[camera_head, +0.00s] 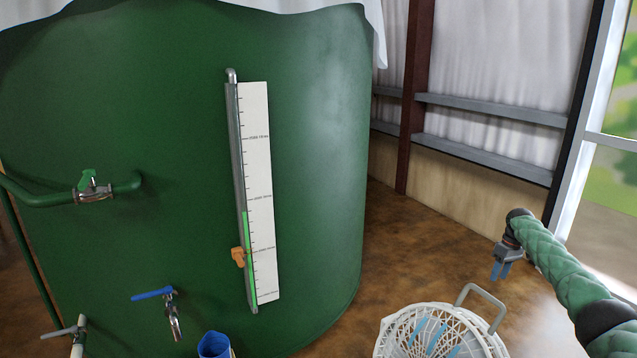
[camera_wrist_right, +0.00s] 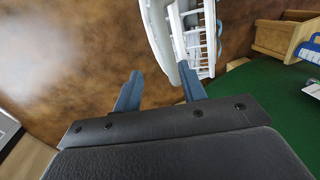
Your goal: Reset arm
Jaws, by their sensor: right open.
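My right arm comes in from the right in the head view, with a green quilted sleeve. My right gripper (camera_head: 501,268) points down in free air, above and to the right of a white basket (camera_head: 440,335). In the right wrist view its two blue-grey fingers (camera_wrist_right: 160,92) stand apart with nothing between them. Brown floor shows beyond them, and part of the white basket (camera_wrist_right: 185,38) shows past the right finger. I cannot tell whether that finger touches the basket. My left gripper is not in view.
A large green tank (camera_head: 310,190) with a gauge (camera_head: 262,200) fills the left. A green-handled valve (camera_head: 92,190), a blue-handled tap (camera_head: 165,303) and a blue container (camera_head: 214,345) are at its front. A wooden box (camera_wrist_right: 280,38) shows in the wrist view. Floor right of the tank is open.

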